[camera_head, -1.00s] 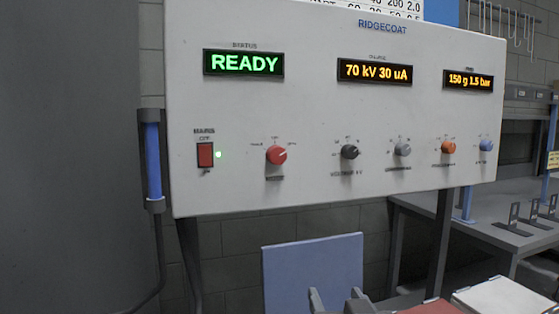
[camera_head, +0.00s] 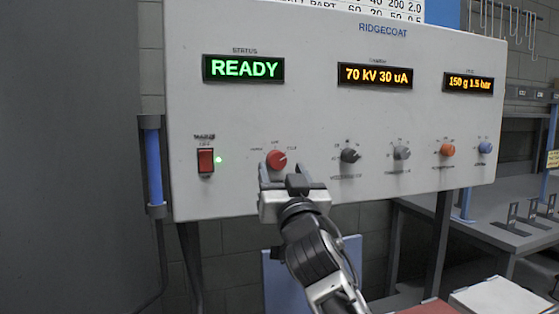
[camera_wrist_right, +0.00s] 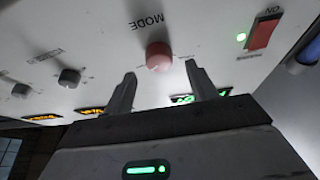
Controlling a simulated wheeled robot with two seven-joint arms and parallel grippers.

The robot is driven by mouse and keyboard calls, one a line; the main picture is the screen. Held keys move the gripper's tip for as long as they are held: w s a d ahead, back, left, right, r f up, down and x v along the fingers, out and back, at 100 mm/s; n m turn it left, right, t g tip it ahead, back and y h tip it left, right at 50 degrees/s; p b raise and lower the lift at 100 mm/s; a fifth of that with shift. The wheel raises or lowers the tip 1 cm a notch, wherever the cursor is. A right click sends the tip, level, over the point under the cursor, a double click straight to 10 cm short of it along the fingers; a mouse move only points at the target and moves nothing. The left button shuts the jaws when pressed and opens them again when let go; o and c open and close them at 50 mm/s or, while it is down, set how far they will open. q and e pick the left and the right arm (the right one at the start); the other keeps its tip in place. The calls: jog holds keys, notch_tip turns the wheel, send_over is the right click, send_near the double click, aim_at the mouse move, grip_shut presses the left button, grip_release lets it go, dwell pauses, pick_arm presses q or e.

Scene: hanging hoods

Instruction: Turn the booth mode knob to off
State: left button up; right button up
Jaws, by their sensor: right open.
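The red mode knob (camera_head: 276,159) is on the white control panel, right of the red rocker switch. In the right wrist view the knob (camera_wrist_right: 159,56) sits just beyond and between the fingertips, beside the word MODE, which appears upside down. My right gripper (camera_head: 284,172) is just below the knob in the head view, its fingers apart. In the right wrist view the gripper (camera_wrist_right: 160,82) is open and empty, and no contact with the knob shows. The knob's pointer appears to aim up and right in the head view. My left gripper is not in view.
The panel (camera_head: 330,110) also has a red rocker switch (camera_head: 205,161) with a green light, grey knobs (camera_head: 350,155), an orange knob (camera_head: 447,150) and a blue knob (camera_head: 485,147). The status display (camera_head: 243,68) reads READY. A grey bench (camera_head: 500,225) stands at right.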

aim_at(278, 161)
jog(key=shift+x, duration=1.65)
jog(key=c, duration=1)
jog(key=shift+p, duration=0.3)
